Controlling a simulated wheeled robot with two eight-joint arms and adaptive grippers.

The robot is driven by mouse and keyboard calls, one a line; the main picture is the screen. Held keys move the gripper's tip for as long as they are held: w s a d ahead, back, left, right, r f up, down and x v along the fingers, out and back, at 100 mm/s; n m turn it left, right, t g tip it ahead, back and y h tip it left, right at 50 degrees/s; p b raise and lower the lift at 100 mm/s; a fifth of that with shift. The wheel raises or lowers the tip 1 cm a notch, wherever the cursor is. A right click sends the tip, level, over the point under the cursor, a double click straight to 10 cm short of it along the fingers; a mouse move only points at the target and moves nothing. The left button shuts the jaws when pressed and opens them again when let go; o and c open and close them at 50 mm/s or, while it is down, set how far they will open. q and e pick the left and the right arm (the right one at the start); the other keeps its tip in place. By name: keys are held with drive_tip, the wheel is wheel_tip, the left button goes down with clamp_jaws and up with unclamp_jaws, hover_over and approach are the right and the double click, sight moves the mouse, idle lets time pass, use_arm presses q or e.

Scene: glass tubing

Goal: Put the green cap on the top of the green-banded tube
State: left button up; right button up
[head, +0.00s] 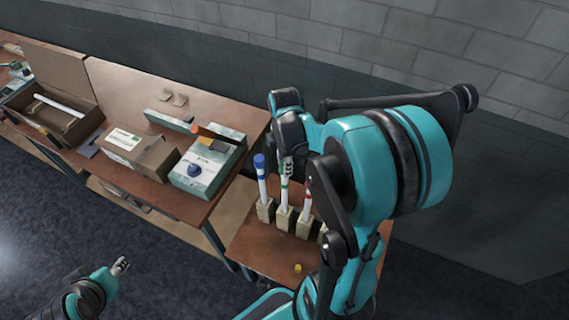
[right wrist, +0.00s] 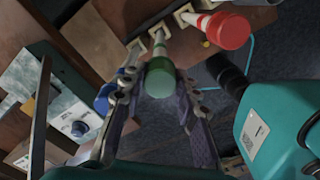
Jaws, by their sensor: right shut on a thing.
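The green cap (right wrist: 160,82) is between the fingers of my right gripper (right wrist: 153,95), which is shut on it. In the right wrist view the cap lines up with the upper end of the green-banded tube (right wrist: 160,48); I cannot tell whether it is fully seated. In the head view the green-banded tube (head: 284,194) stands upright in a small beige holder (head: 284,217), with my right gripper (head: 287,168) at its top. The cap is mostly hidden there by the fingers. My left gripper (head: 121,265) is far off at lower left, above the floor, its fingers too small to judge.
A blue-capped tube (head: 261,180) stands close on the left, and a red-banded tube (head: 306,203) close on the right. The red cap (right wrist: 228,30) shows in the wrist view. A small yellow piece (head: 298,268) lies near the table front. A grey-green device (head: 208,166) sits on the left table.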

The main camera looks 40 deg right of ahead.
drive_tip(key=shift+f+b, duration=0.55)
drive_tip(key=shift+f, duration=0.05)
idle(0.3)
idle(0.3)
drive_tip(key=o, duration=1.4)
drive_tip(key=shift+r, duration=0.1)
drive_tip(key=shift+r+p, duration=3.15)
drive_tip(key=shift+r, duration=0.8)
drive_tip(key=shift+f, duration=0.1)
drive_tip(key=s+a+f+m+t+b, duration=0.2)
drive_tip(key=a+f+m+t+b, duration=0.1)
drive_tip(key=a+f+m+b, duration=0.2)
drive_tip(key=s+a+f+m+t+b, duration=0.2)
drive_tip(key=a+f+m+t+b, duration=0.2)
drive_tip(key=a+m+b, duration=0.5)
drive_tip(key=a+f+b, duration=0.1)
drive_tip(key=b, duration=0.3)
drive_tip(key=shift+s+a, duration=0.25)
drive_tip(key=shift+a, duration=0.05)
